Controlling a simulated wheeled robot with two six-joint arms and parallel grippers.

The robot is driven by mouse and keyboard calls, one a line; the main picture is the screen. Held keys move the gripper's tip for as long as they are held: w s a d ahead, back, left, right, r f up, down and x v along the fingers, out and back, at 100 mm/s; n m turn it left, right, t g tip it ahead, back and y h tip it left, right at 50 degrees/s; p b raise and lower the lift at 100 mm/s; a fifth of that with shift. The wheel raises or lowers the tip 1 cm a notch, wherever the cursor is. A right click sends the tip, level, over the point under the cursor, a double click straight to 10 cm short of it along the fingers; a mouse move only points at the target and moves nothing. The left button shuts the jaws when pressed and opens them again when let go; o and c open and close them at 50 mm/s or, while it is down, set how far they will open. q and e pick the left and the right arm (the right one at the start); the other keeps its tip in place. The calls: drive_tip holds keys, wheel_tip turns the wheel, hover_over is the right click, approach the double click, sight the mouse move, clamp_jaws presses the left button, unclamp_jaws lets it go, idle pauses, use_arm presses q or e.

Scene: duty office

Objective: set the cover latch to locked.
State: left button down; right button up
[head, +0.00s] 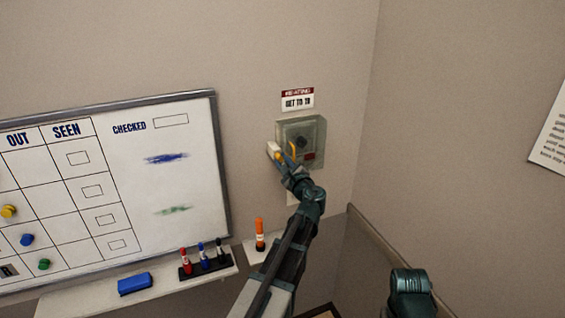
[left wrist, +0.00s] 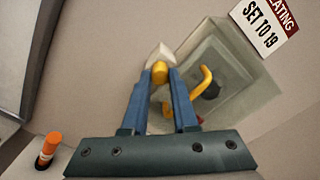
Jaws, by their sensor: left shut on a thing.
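The thermostat box with its clear greenish cover (head: 318,130) is on the wall below a label; in the left wrist view the cover (left wrist: 235,105) fills the upper right. The cover looks closed. A yellow hooked handle (left wrist: 206,80) stands out from its front. The cover latch, a yellow knob (left wrist: 160,72) on a pale block, is at the cover's left edge; the pale block (head: 272,149) shows in the head view. My left gripper (head: 284,163) is shut on the yellow knob, its blue fingers (left wrist: 160,80) on either side. The latch's setting cannot be read.
A heating label (head: 297,100) reads "SET TO 19". A whiteboard (head: 190,215) hangs at left, above a ledge with a blue eraser (head: 135,284) and several markers. An orange marker (head: 260,236) stands below the box. The wall right of the box is clear up to the corner.

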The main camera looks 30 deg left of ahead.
idle(0.3)
use_arm(q)
drive_tip(key=c, duration=0.7)
unclamp_jaws()
drive_tip(key=shift+s, duration=0.1)
drive_tip(key=v, duration=1.3)
drive_tip(key=shift+s+d, duration=0.2)
drive_tip(key=shift+d, duration=0.1)
